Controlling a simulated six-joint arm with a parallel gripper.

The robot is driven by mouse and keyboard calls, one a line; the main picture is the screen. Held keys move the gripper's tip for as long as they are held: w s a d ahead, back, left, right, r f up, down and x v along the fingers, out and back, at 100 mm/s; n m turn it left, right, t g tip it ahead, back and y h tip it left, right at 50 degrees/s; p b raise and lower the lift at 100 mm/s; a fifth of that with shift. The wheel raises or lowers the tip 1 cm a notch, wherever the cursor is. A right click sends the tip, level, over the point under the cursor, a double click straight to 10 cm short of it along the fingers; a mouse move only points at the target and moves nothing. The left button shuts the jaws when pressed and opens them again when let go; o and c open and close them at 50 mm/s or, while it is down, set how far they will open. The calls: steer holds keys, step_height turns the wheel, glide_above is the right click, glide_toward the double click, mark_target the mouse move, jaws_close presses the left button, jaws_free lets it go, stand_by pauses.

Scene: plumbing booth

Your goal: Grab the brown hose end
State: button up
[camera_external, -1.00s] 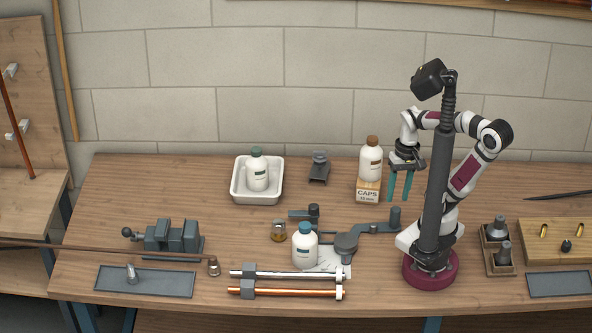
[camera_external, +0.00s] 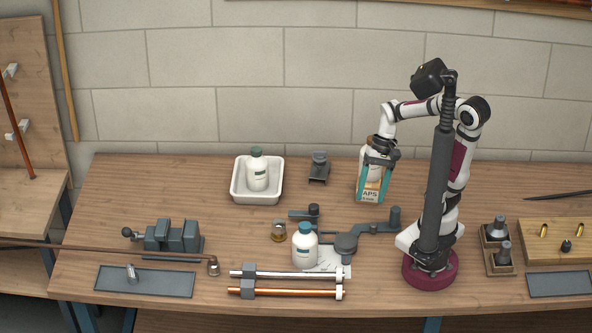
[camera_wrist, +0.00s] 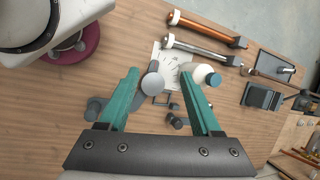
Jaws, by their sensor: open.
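The brown hose (camera_external: 120,251) lies along the left of the bench, coming in from the left picture edge. Its end (camera_external: 205,259) is beside a small metal fitting near the front edge, right of the vise. In the wrist view a thin brown line, likely the hose (camera_wrist: 266,76), runs between the tray and the vise at the right. My gripper (camera_external: 372,194) is open, its teal fingers pointing down in front of the brown-capped bottle at the back right, far from the hose end. The space between the fingertips (camera_wrist: 160,76) looks empty.
A blue-capped bottle (camera_external: 305,248), copper pipe (camera_external: 295,292), chrome pipe (camera_external: 290,274) and vise (camera_external: 173,236) occupy the front and left. A white tray (camera_external: 235,191) holds another bottle.

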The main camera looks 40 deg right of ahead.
steer(key=w+a+f+m+g+y, duration=0.15)
steer(key=w+a+m+y, duration=0.3)
steer(key=w+a, duration=0.65)
steer(key=m+t+y, duration=0.4)
steer(key=m, duration=0.4)
glide_toward(213, 266)
steer(key=shift+y, duration=0.25)
steer(key=x, duration=0.5)
steer(key=w+x, duration=0.1)
steer(key=x, duration=0.1)
steer(key=shift+w+a+r, duration=0.15)
steer(key=shift+a+r, duration=0.05)
steer(key=shift+a, duration=0.1)
jaws_close()
